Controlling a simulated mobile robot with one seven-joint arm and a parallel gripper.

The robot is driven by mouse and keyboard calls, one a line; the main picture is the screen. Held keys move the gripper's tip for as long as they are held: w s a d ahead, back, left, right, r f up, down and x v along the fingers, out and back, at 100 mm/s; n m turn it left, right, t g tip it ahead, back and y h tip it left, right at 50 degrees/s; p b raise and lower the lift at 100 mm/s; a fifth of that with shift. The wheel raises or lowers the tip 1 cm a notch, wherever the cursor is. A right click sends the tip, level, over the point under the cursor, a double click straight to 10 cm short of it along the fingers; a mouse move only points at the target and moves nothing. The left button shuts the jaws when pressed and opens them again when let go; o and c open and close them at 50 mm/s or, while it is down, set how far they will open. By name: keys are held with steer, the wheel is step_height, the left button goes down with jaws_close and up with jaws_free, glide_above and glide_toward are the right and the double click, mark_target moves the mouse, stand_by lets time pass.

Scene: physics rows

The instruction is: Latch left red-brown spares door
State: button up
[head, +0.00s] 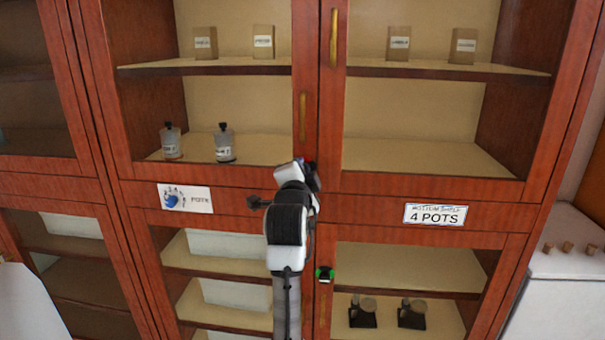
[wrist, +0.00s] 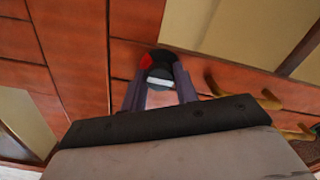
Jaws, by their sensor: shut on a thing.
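A red-brown cabinet has an upper left glass door (head: 305,60) and an upper right glass door (head: 328,100), which meet near the centre and look closed. A brass handle (head: 302,117) is on the left door and another (head: 334,38) on the right. My gripper (head: 310,172) is at the bottom of the seam between these doors. In the wrist view, my gripper (wrist: 159,92) is shut on a small dark latch knob (wrist: 160,72) with a red patch and a white stripe. The arm mostly hides this knob in the head view. The latch's exact position cannot be told.
A green-and-black latch (head: 325,273) is on the lower doors, just right of my arm. Bottles (head: 224,143) and small boxes (head: 263,42) stand on the shelves behind glass. A white label (head: 435,214) reads "4 POTS". A white unit (head: 575,265) stands at right.

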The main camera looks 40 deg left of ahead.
steer(key=o, duration=1)
steer(key=shift+c, duration=0.2)
steer(key=b+v, duration=0.2)
steer(key=v, duration=1.2)
steer(key=shift+b, duration=0.35)
steer(key=shift+w, duration=0.1)
